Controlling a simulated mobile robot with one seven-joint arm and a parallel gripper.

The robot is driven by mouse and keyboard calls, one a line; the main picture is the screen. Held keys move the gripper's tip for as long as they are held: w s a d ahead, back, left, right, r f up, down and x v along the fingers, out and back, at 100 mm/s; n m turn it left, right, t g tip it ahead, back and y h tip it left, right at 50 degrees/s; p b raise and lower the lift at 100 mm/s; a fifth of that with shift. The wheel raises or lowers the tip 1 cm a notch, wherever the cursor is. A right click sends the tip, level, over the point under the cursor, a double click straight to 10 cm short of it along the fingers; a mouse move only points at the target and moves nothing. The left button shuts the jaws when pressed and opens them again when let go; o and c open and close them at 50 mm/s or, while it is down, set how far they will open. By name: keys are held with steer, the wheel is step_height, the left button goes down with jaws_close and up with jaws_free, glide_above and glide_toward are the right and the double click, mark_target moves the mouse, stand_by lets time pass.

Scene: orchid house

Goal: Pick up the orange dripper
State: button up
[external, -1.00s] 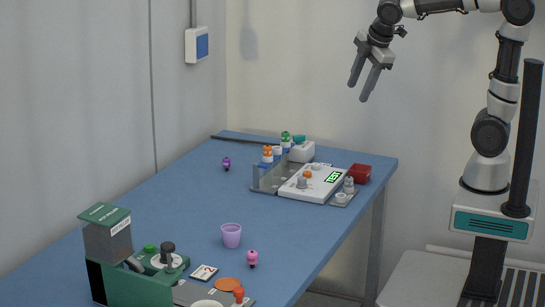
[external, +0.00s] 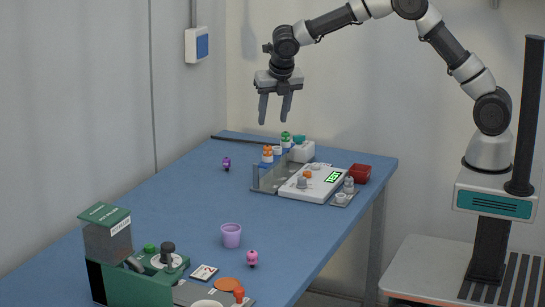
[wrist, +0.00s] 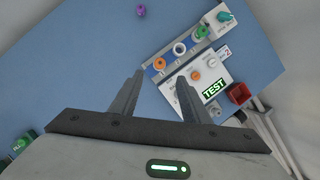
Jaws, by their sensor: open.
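A small bottle with an orange cap (external: 267,154), which looks like the orange dripper, stands in the grey tray at the back of the blue table. In the wrist view its orange top (wrist: 159,64) shows just beyond and between my fingertips. A white-topped bottle (external: 277,151) and a green-capped one (external: 286,139) stand in a row beside it. My gripper (external: 273,119) is open and empty, pointing down, well above this row. In the wrist view my gripper (wrist: 160,77) has its fingers spread and nothing between them.
A white panel (external: 318,187) with an orange knob and green display lies right of the bottles. A red box (external: 360,173) sits right of it.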

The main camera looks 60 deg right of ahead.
mark_target(267, 146)
steer(key=x, duration=1.1)
jaws_close()
